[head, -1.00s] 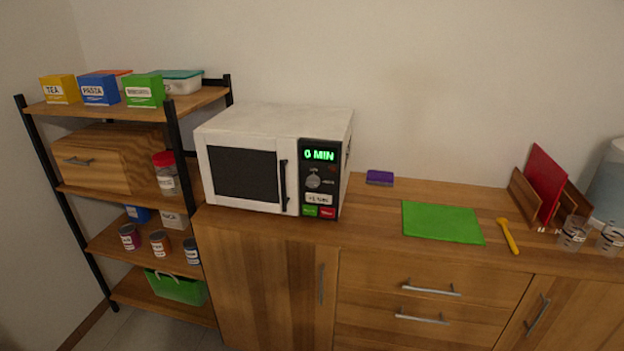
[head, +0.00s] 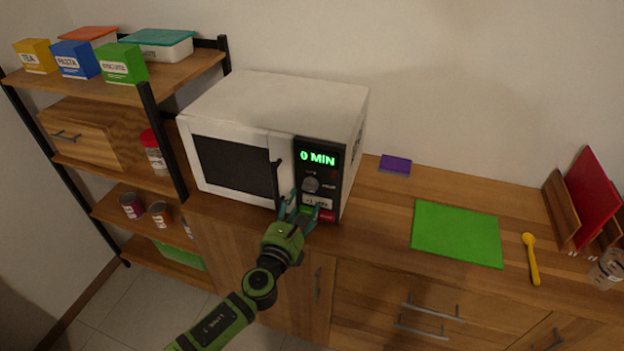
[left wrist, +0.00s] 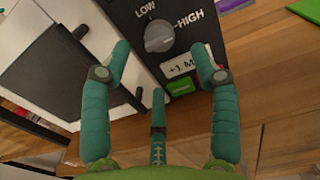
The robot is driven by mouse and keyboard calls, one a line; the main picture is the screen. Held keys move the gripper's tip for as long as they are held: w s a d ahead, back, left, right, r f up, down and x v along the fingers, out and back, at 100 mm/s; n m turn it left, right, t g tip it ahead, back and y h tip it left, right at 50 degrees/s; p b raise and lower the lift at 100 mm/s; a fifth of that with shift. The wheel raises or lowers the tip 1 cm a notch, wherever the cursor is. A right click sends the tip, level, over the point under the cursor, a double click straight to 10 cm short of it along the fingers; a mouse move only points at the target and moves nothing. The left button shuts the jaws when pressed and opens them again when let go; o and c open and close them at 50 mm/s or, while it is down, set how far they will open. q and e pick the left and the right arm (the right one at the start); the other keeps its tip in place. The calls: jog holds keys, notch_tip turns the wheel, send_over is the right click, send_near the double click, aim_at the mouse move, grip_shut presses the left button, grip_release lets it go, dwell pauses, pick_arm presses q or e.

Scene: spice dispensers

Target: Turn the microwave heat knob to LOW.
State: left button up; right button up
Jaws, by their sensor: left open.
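The white microwave (head: 262,110) stands on the wooden counter, its display reading "0 MIN". Its grey round heat knob (head: 311,185) is on the black panel below the display. In the left wrist view the knob (left wrist: 159,38) shows near the top, with LOW above it and HIGH to its right; its pointer seems to be toward HIGH. My left gripper (head: 298,206) is in front of the lower panel, just below the knob. In the left wrist view its teal fingers (left wrist: 160,62) are spread open and empty, with the knob beyond the tips. My right gripper is not in view.
The microwave door handle (head: 277,184) is just left of the panel. The +1 MIN button (left wrist: 186,67) and green button (left wrist: 182,86) sit below the knob. A purple sponge-like block (head: 395,165) and green mat (head: 457,233) lie on the counter to the right.

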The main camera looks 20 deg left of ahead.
aim_at(308, 190)
pick_arm(q)
jog(key=w, duration=0.6)
jog(key=shift+w+d, duration=0.1)
jog(key=shift+w, duration=0.05)
jog(key=c, duration=1.1)
